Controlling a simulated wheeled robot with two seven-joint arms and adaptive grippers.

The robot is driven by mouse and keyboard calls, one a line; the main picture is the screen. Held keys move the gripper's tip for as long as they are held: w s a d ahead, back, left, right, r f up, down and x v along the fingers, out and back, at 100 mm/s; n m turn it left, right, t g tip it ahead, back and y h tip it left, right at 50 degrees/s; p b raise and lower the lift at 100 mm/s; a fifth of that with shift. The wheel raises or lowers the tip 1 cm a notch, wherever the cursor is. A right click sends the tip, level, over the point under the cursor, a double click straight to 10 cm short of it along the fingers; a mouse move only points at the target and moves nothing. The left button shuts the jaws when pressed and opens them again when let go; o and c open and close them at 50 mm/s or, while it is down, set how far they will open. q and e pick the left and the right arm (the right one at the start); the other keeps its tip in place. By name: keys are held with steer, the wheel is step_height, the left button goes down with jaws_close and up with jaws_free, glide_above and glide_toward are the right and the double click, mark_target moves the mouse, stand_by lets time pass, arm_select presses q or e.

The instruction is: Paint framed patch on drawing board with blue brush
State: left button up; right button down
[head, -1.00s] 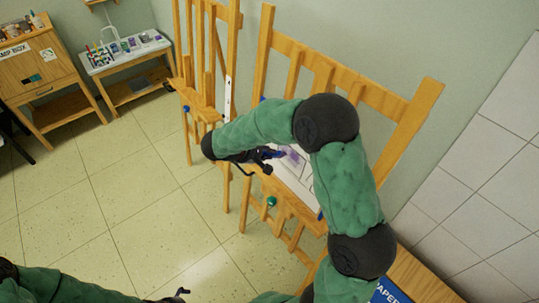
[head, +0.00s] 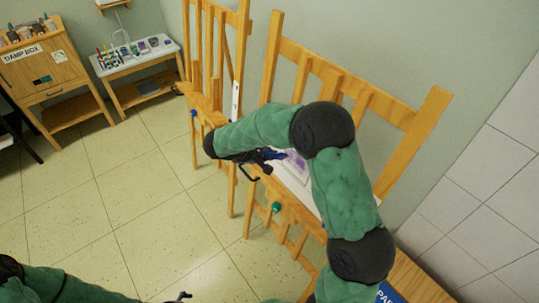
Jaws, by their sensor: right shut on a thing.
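The drawing board (head: 297,184) stands tilted on a wooden easel, with a white sheet on it. A purple-tinted patch (head: 298,163) shows on the sheet, partly hidden by my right arm; its frame is too small to make out clearly. My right gripper (head: 264,158) is in front of the board, shut on the blue brush (head: 276,155). The brush points toward the patch; I cannot tell whether its tip touches the sheet. My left gripper (head: 181,298) shows only in part at the bottom edge, far from the board.
A second easel (head: 213,90) stands just left of the board's easel. A damp box cabinet (head: 45,70) and a small table (head: 135,62) with jars and brushes stand at the back left. A wooden surface with a blue item (head: 388,294) is at bottom right. Open floor lies left.

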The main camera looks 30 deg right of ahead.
steer(key=shift+w+a, duration=0.1)
steer(key=shift+w, duration=0.95)
steer(key=f, duration=0.1)
steer(key=f+b, duration=0.2)
steer(key=shift+a, duration=0.25)
steer(key=shift+s, duration=0.15)
steer(key=shift+s+r+b, duration=0.1)
steer(key=shift+s+b, duration=0.25)
steer(key=shift+s, duration=0.6)
